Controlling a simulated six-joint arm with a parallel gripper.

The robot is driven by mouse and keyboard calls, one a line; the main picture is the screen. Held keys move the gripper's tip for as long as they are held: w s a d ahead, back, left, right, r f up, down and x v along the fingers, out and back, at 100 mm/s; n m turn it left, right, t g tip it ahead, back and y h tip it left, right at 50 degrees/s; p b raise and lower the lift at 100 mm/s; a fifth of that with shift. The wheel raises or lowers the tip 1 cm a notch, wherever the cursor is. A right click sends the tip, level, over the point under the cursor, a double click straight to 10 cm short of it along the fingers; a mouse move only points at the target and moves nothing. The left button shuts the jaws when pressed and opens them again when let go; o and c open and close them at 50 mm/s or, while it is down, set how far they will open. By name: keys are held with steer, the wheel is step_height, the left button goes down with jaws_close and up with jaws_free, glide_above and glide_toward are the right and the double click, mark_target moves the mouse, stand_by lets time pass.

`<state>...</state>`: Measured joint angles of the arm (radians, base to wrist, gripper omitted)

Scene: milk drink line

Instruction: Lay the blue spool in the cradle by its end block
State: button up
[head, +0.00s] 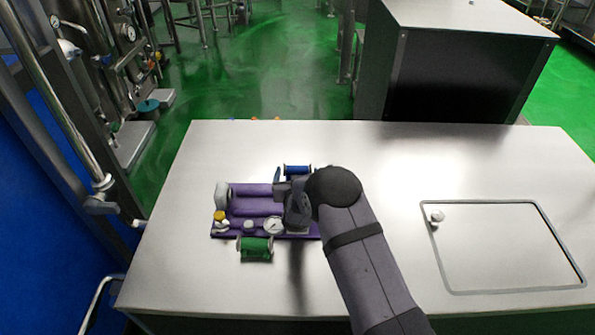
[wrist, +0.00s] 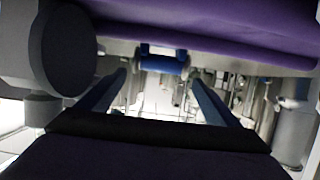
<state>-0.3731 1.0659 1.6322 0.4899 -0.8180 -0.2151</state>
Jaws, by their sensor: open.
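The blue spool (head: 297,170) lies on the table just behind the purple cradle fixture (head: 252,190). The fixture has lengthwise purple troughs and a pale rounded block (head: 222,192) at its left end. My gripper (head: 288,180) is low over the fixture's right end, beside the spool; my wrist hides that end. In the wrist view, the blue spool (wrist: 163,65) shows ahead, between the lines of my two spread fingers (wrist: 158,82), with nothing gripped. The fixture's purple edge (wrist: 215,42) crosses the top there. Whether a finger touches the spool I cannot tell.
A green spool (head: 256,247) lies in front of the fixture. A framed hatch (head: 505,250) with a small knob (head: 437,216) is at the right. Much of the steel table (head: 450,165) is clear.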

mark_target(297, 166)
steer(key=shift+w+f, duration=0.1)
steer(key=shift+w, duration=0.2)
steer(key=shift+x, duration=2.7)
steer(key=shift+c, duration=0.3)
steer(key=c, duration=1.1)
step_height(297, 166, up, 10)
steer(key=shift+r+b, duration=0.1)
steer(key=shift+b, duration=0.2)
steer(key=shift+s, duration=0.1)
